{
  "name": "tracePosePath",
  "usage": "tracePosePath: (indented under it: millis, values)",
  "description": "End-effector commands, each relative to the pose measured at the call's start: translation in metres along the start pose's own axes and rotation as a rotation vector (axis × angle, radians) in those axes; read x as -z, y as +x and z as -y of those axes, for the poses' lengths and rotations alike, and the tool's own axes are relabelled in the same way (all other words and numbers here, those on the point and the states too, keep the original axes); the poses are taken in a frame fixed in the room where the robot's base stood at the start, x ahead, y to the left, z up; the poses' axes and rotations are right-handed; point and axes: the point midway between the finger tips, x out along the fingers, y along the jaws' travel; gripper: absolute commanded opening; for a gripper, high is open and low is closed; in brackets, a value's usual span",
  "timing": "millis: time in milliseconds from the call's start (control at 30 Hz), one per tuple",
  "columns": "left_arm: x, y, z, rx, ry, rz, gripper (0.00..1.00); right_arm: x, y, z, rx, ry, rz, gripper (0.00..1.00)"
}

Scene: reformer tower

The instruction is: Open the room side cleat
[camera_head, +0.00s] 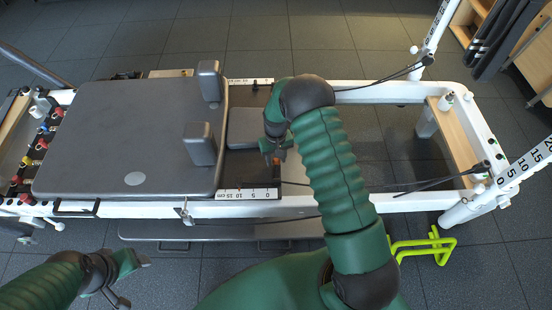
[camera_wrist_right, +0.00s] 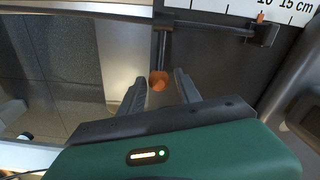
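In the right wrist view, a dark rod ends in an orange tip (camera_wrist_right: 158,82), seen between and just beyond the fingers of my right gripper (camera_wrist_right: 160,88). The fingers are apart, and I cannot tell whether they touch the tip. A dark bracket (camera_wrist_right: 264,33) with a small orange piece sits by the ruler at upper right. I cannot tell for sure which part is the room side cleat. In the head view my right gripper (camera_head: 273,156) is over the gap beside the carriage, partly hidden by its arm. My left gripper (camera_head: 132,279) is open and empty at lower left.
The grey carriage (camera_head: 120,140) with two upright shoulder pads lies left of my right gripper. White rails (camera_head: 350,207) run along both sides. Black ropes (camera_head: 430,184) run to the posts on the right. A yellow-green stand (camera_head: 440,245) is on the floor.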

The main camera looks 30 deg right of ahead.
Motion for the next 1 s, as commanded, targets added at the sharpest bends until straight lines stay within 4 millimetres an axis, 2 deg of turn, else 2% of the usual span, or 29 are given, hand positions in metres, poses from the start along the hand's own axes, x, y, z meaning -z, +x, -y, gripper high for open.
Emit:
tracePosePath:
  millis: [33,200,300,1000]
  values:
    - [0.0000,0.0000,0.0001,0.000,0.000,0.000,0.66,0.0001,0.0002,-0.0004,0.001,0.000,0.000,0.32]
    - [0.0000,0.0000,0.0001,0.000,0.000,0.000,0.66,0.0002,0.0004,-0.0003,0.002,0.000,0.000,0.10]
    - [0.0000,0.0001,0.0000,0.000,0.000,0.000,0.66,0.0003,0.0005,-0.0002,0.002,0.000,0.000,0.00]
    - [-0.0001,0.0003,0.0000,0.000,0.000,0.000,0.66,0.0005,0.0011,-0.0004,0.002,0.000,0.000,0.00]
